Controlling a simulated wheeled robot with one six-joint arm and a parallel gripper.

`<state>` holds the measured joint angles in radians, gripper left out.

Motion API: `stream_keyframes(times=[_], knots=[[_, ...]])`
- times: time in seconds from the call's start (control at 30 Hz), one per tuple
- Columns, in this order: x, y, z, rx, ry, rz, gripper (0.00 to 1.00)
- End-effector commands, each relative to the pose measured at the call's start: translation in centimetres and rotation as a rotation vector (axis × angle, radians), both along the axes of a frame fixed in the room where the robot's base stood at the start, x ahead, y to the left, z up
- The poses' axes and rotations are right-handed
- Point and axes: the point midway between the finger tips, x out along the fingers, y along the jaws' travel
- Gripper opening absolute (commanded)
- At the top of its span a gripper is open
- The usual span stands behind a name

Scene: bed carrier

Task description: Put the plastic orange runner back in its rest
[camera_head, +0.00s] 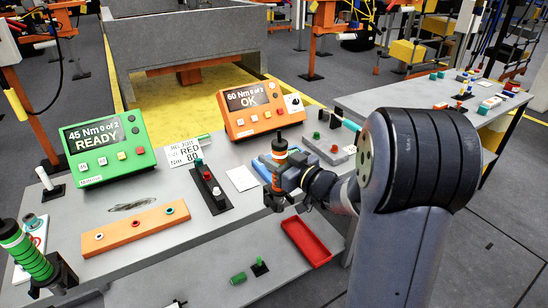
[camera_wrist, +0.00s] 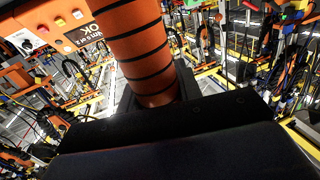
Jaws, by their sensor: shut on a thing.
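In the wrist view, the banded orange runner (camera_wrist: 136,45) rises from between my dark jaws. My gripper (camera_head: 279,187) is shut on its lower part. Dark blocky parts show around the runner's lower end. I cannot tell whether any of them belongs to the rest, or whether the runner is seated.
A green runner (camera_head: 24,250) stands tilted in a black holder (camera_head: 62,275) at left. A green READY box (camera_head: 105,145) and an orange OK box (camera_head: 257,108) stand behind. A red tray (camera_head: 306,242) lies on the lower shelf. Small parts crowd the grey table.

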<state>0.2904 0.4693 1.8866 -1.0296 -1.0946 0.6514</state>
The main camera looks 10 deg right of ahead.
Motion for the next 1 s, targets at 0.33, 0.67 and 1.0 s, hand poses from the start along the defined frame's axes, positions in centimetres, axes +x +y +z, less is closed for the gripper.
stream_keyframes(times=[0.33,0.67,1.0], knots=[[0.0,0.0,-0.7,0.001,-0.005,0.000,0.00],[0.0,0.0,-1.4,0.002,-0.005,0.000,0.00],[0.0,0.0,-1.6,0.001,-0.003,0.000,0.51]])
